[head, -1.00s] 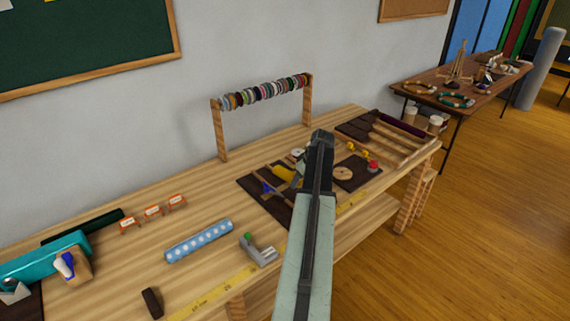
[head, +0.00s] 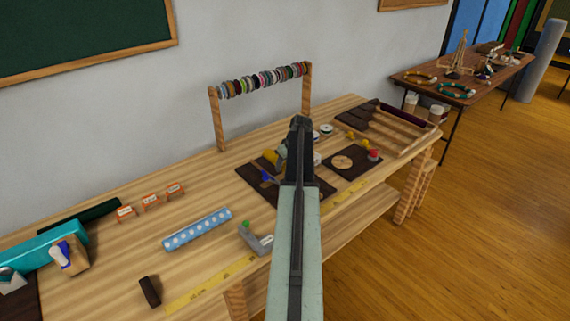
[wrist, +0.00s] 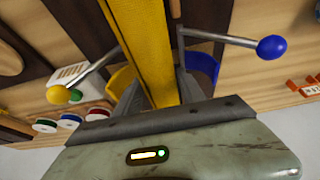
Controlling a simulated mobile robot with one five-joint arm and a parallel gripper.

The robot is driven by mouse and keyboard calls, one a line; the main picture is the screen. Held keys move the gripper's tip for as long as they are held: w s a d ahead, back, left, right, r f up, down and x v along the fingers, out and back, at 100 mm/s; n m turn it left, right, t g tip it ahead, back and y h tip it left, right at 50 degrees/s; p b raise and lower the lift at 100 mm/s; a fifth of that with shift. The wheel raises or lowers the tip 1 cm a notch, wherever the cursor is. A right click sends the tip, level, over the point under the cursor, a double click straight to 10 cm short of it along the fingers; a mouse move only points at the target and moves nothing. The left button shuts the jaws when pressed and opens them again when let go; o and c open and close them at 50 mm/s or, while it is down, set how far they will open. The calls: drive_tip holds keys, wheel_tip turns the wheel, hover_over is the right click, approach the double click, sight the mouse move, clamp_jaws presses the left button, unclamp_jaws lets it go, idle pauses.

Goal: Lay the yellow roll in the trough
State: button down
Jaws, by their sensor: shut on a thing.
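The yellow roll (wrist: 143,45) runs lengthwise between my gripper's (wrist: 157,85) jaws in the wrist view, which are shut on it. In the head view, part of the yellow roll (head: 271,156) shows just left of my gripper (head: 297,130), over or near a dark mat (head: 250,176); the rest is behind my arm. I cannot tell its height above the bench. A slatted wooden rack (head: 402,128) with long channels lies at the bench's right end, to the right of my gripper. I cannot tell for sure whether one channel is the trough.
A ring-hung bar on wooden posts (head: 218,118) stands behind my gripper. A dark board (head: 352,174) with a round wooden disc lies to the right. A blue dotted roll (head: 197,229) and a grey clamp-like thing (head: 255,238) lie to the left, with bare bench between.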

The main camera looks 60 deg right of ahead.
drive_tip(key=shift+f+b, duration=1.9)
drive_tip(key=shift+f, duration=0.4)
drive_tip(key=c, duration=0.6)
unclamp_jaws()
drive_tip(key=shift+s+r+p, duration=0.15)
drive_tip(key=shift+r+p, duration=0.45)
drive_tip(key=shift+p, duration=0.1)
drive_tip(key=p+v, duration=0.5)
drive_tip(key=v, duration=0.1)
drive_tip(key=shift+r+p, duration=0.15)
drive_tip(key=shift+p, duration=0.2)
drive_tip(key=shift+s+a+r, duration=0.15)
drive_tip(key=shift+s+r, duration=0.1)
drive_tip(key=shift+r, duration=0.05)
drive_tip(key=shift+f, duration=0.15)
